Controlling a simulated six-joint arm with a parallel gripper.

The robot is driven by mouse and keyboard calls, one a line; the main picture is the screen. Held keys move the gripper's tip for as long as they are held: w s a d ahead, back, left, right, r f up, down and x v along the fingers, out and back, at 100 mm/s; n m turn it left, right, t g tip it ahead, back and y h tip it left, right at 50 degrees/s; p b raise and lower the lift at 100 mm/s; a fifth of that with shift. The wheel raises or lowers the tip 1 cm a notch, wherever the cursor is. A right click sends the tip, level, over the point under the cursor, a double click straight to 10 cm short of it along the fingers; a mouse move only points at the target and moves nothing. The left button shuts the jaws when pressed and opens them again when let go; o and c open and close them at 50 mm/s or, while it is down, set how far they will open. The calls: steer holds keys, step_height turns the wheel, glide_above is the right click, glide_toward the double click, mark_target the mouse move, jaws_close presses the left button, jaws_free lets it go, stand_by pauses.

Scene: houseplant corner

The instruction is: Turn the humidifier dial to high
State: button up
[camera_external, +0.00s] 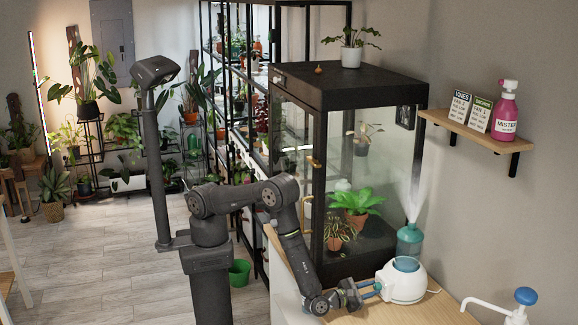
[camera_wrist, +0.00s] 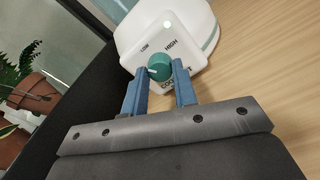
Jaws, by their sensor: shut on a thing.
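The white humidifier (camera_external: 405,284) stands on the wooden counter, with a teal tank above it and mist rising. In the wrist view, its white front (camera_wrist: 165,45) carries the printed words LOW at left and HIGH at right and a small lit light. The teal dial (camera_wrist: 160,66) sits below these words, and its pale pointer line points left, toward the LOW side. My gripper (camera_wrist: 160,82) has its two blue fingers shut on the dial, one on each side. In the external view, my gripper (camera_external: 371,290) reaches the humidifier's front from the left.
A black-framed glass cabinet (camera_external: 352,85) with potted plants stands just behind and left of the humidifier. The wooden counter (camera_external: 432,309) is bare in front of it. A white pump bottle with a blue top (camera_external: 525,297) stands at the lower right. A wall shelf (camera_external: 470,131) holds signs and a pink mister.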

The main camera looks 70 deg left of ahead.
steer(key=o, duration=1)
steer(key=s, duration=1.7)
steer(key=shift+s+d+f, duration=0.1)
steer(key=shift+s+d, duration=0.15)
steer(key=shift+d, duration=0.1)
